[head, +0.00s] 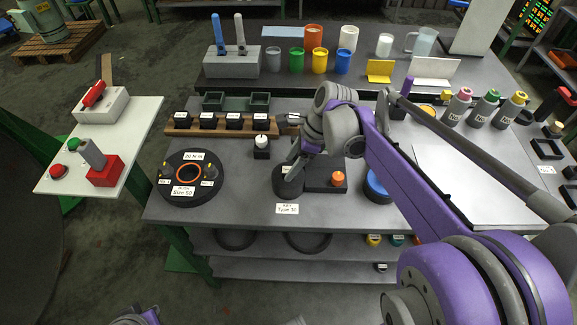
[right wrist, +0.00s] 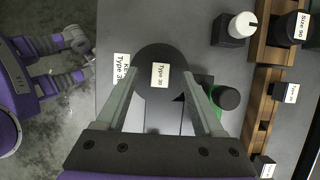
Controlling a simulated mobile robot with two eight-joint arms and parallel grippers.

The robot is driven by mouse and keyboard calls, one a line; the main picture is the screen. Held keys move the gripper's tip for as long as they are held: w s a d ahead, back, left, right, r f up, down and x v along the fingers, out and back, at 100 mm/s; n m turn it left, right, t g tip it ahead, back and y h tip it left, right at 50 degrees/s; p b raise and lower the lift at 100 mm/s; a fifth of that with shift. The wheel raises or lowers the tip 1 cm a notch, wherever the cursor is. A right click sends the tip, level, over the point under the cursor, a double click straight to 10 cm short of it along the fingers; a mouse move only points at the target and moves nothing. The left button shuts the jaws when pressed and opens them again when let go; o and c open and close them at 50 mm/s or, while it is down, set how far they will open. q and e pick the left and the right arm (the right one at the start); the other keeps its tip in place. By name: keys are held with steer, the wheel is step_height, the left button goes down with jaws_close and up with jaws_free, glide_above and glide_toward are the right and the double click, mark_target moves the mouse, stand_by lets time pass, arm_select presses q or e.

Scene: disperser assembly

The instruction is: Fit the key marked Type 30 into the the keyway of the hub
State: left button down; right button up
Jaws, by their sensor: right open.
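The key is a black round piece with a "Type 30" label (right wrist: 160,76), standing at the front of the table behind the "KEY Type 30" sign (head: 287,209). My right gripper (right wrist: 162,105) is open above it, with its fingers on either side of the round piece. I cannot tell whether they touch it. In the head view the wrist partly covers the key (head: 287,186). The hub (head: 170,192) is a black disc with an orange ring and "Size 30" label, to the left of the key. My left gripper (right wrist: 72,57) is off the table's front edge; its jaw opening is unclear.
A dark block with an orange knob (head: 338,178) lies right of the key. A white-topped knob (head: 262,143) stands behind it, near a wooden rack (head: 180,123) of labelled black blocks. The table between hub and key is clear. A white side table (head: 130,125) stands left.

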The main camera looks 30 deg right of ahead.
steer(key=v, duration=0.8)
steer(key=shift+s+r, duration=0.1)
steer(key=shift+r, duration=0.05)
